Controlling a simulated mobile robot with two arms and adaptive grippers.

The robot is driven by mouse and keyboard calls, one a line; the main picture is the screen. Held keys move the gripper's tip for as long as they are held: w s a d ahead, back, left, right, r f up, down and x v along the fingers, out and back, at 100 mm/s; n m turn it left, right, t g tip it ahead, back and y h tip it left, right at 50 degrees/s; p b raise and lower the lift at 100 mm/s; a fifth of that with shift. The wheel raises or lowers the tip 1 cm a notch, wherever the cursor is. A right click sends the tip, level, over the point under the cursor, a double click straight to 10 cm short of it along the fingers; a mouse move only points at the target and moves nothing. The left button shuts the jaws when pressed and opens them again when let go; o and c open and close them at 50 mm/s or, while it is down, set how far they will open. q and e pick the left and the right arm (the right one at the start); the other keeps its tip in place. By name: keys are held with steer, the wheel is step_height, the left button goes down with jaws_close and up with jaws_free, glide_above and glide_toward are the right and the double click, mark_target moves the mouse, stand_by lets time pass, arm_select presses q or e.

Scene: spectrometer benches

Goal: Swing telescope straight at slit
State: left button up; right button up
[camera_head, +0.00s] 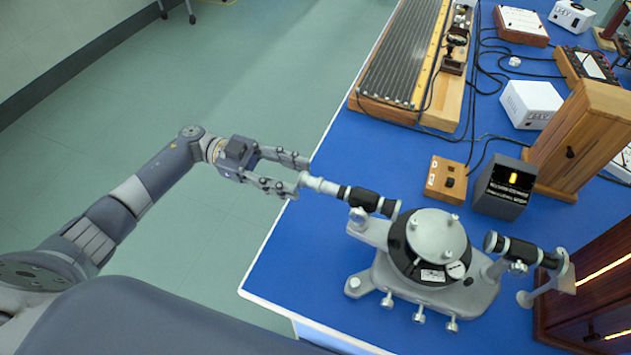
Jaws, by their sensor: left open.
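The spectrometer (435,240) stands on the blue bench top, with a round grey table on a black disc. Its telescope (368,200), a black and silver tube, points out to the upper left. The telescope's silver eyepiece end (322,186) reaches over the bench's left edge. The collimator (515,250) points right from the spectrometer, its slit end (562,264) by a wooden lamp housing. My left gripper (299,177) is open, its fingertips at either side of the eyepiece's tip; I cannot tell whether they touch it. My right gripper is out of view.
The wooden lamp housing (590,285) with a glowing slot is at lower right. A dark power box (504,187), a small wooden switch box (446,180) and a wooden cabinet (583,140) stand behind the spectrometer. A long ridged board (405,50) lies farther back.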

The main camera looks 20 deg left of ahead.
arm_select(q)
steer(key=a, duration=0.3)
steer(key=shift+w+a, duration=0.15)
steer(key=shift+a, duration=0.2)
